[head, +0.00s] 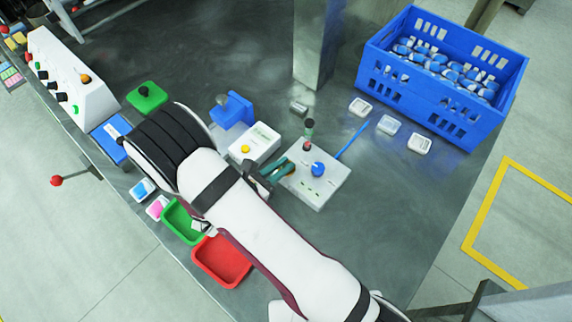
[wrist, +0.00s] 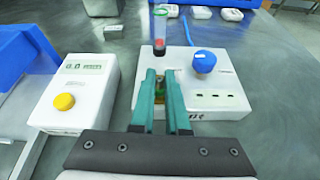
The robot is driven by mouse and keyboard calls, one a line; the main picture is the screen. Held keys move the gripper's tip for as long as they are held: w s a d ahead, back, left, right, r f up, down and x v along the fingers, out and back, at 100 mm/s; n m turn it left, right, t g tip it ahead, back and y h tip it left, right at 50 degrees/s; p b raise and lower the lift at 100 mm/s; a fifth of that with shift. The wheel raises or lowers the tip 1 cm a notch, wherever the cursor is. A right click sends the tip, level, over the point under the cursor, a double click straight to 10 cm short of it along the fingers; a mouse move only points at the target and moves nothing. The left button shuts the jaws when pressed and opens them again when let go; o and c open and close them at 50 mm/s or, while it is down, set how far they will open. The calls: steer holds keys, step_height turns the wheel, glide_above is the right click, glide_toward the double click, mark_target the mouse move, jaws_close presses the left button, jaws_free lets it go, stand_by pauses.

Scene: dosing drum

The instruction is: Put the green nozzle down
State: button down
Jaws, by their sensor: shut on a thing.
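My gripper (wrist: 161,76) has two teal fingers, shut over the white dosing box (wrist: 215,97). In the wrist view a small green piece, which looks like the green nozzle (wrist: 163,114), shows in the narrow gap between the fingers. The fingers hide most of it, and I cannot tell whether it touches the box. In the head view my gripper (head: 278,170) is at the left part of the box (head: 318,196), and the nozzle cannot be made out.
A white scale (wrist: 80,92) with a yellow button stands left of the box. A blue crate (head: 385,62) of packets is at the back right. Green (head: 170,222) and red (head: 210,276) trays lie at the front edge. The metal table right of the box is clear.

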steer(key=shift+f, duration=0.1)
step_height(320, 180, up, 10)
steer(key=n+t+y, duration=0.3)
steer(key=n+y, duration=0.7)
glide_above(188, 218)
steer(key=s+d, duration=0.1)
steer(key=d, duration=0.1)
step_height(188, 218, down, 4)
steer(key=f, duration=0.8)
steer(key=shift+s+a+f, duration=0.2)
steer(key=shift+a+f, duration=0.05)
steer(key=shift+a, duration=0.05)
steer(key=c, duration=1.4)
jaws_free()
steer(key=shift+f, duration=0.1)
steer(key=o, duration=0.5)
